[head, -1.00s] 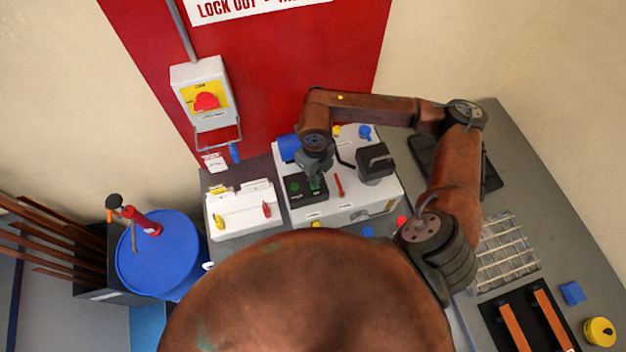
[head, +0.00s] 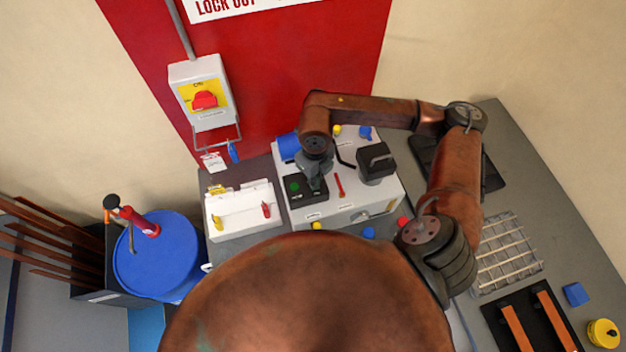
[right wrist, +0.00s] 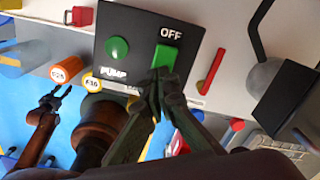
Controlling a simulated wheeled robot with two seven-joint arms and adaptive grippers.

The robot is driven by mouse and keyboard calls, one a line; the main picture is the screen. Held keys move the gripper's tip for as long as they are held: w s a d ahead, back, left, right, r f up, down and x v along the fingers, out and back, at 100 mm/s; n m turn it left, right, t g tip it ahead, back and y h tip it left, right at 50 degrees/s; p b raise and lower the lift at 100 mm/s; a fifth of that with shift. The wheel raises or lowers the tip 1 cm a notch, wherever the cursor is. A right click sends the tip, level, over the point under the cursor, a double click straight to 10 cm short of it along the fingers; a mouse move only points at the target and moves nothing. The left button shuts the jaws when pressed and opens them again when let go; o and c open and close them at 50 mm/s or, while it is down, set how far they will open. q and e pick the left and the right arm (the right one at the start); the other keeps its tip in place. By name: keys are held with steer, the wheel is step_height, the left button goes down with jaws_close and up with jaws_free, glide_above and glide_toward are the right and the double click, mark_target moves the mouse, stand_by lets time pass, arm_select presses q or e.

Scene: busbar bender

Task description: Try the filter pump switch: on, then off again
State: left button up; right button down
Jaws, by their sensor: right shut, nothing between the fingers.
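The filter pump switch is a black box (head: 306,200) on the grey machine, with a round green lamp (head: 294,187). In the right wrist view, the box (right wrist: 140,24) reads PUMP, and a square green rocker (right wrist: 165,58) sits below the word OFF. I cannot tell whether the lamp (right wrist: 117,48) is lit. My right gripper (head: 316,188) is shut and empty over the box. In the right wrist view its fingertips (right wrist: 162,80) are at the rocker's lower edge, hiding that part; contact is unclear.
A red lever (head: 340,185) and a black block on a post (head: 376,162) stand right of the switch. A white box (head: 240,208) with yellow and red levers is to the left. A red rotary isolator (head: 204,99) is on the red panel. A blue drum (head: 160,265) stands lower left.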

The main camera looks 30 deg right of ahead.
steer(key=shift+f, duration=0.1)
steer(key=shift+r+p, duration=0.35)
steer(key=shift+r, duration=0.4)
steer(key=shift+r+p, duration=1.1)
steer(key=shift+r, duration=1.7)
steer(key=shift+s+f, duration=0.1)
